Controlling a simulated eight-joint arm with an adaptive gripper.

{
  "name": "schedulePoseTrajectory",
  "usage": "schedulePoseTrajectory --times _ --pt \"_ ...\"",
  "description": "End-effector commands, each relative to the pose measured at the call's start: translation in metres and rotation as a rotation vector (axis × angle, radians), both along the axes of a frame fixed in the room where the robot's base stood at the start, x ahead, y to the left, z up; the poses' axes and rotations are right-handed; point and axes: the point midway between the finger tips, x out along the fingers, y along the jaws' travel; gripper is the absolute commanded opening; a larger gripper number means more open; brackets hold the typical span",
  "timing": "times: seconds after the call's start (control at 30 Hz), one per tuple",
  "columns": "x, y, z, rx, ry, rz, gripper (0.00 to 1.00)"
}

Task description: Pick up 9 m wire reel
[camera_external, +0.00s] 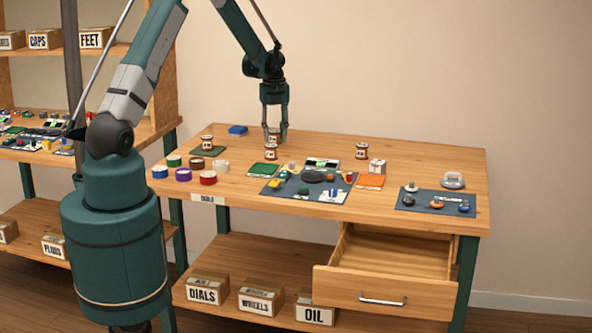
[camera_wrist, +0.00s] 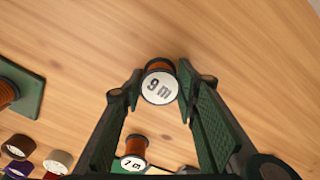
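The 9 m wire reel (camera_wrist: 160,87) has a white top marked "9 m" and an orange-brown winding. It stands upright on the wooden table between the fingertips of my gripper (camera_wrist: 160,73) in the wrist view. The fingers are apart, one on each side of the reel, with the tips low near its body; I see no clear grip on it. In the external view my gripper (camera_external: 276,132) points straight down at the back of the table, and the reel (camera_external: 273,137) shows partly hidden between its fingers.
A reel marked "7 m" (camera_wrist: 133,150) stands nearby. Another reel (camera_external: 207,143) is on a green mat at left, and one (camera_external: 361,150) stands farther right. Colored rolls (camera_external: 183,175) line the left edge. A drawer (camera_external: 385,285) is open in front.

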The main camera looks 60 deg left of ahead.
Motion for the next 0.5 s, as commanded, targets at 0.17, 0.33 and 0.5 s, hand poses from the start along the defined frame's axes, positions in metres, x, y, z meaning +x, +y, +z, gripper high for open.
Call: schedulePoseTrajectory --times 0.17,0.33,0.5 --pt "0.0 0.0 0.0001 0.0 0.0 0.0 0.17" --pt "0.0 0.0 0.0004 0.0 0.0 0.0 0.17" --pt "-0.0001 -0.0001 0.0057 0.0 0.0 0.0 0.17"
